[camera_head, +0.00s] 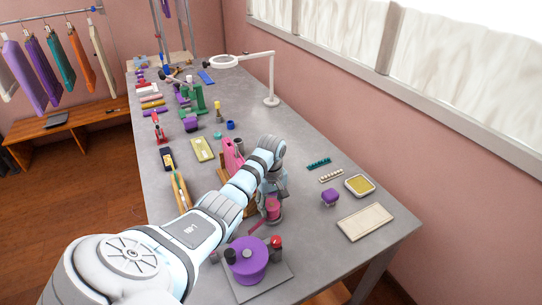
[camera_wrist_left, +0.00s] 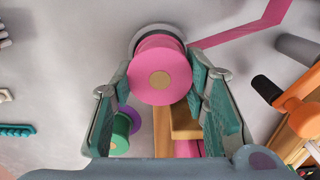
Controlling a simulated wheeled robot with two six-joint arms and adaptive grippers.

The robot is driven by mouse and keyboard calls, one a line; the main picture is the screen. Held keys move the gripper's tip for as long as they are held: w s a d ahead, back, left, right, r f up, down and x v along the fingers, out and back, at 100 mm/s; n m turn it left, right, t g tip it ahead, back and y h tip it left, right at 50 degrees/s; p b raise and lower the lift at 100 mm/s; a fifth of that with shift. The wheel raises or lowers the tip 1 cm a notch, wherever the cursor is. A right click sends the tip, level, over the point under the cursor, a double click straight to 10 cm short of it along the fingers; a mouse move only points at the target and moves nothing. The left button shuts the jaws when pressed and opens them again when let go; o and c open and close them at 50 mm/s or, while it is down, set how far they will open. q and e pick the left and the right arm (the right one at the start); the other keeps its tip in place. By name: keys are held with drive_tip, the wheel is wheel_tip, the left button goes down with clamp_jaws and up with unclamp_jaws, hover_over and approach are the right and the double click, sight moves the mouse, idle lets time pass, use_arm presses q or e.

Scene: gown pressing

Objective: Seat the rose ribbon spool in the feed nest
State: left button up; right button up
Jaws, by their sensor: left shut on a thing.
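The rose ribbon spool (camera_head: 272,208) stands near the middle of the table, and its pink face with a tan core shows in the left wrist view (camera_wrist_left: 158,80). My left gripper (camera_head: 271,194) is shut on it, with one teal finger on each side in the left wrist view (camera_wrist_left: 160,76). A pale grey ring (camera_wrist_left: 152,32), which looks like the feed nest, shows just behind the spool. The spool hides most of this ring, so I cannot tell whether it is fully down in it. A pink ribbon strip (camera_wrist_left: 245,32) runs from beside the spool.
A purple drum on a grey plate (camera_head: 270,285) with a red knob (camera_head: 276,242) stands in front of the spool. Several tools crowd the table's left side.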

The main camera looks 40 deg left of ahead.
use_arm(q)
drive_tip(key=shift+f+b, duration=0.35)
drive_tip(key=shift+f, duration=0.6)
drive_tip(key=o, duration=1.3)
drive_tip(key=shift+c, duration=0.2)
drive_tip(key=shift+r+p, duration=0.5)
drive_tip(key=shift+r, duration=1.05)
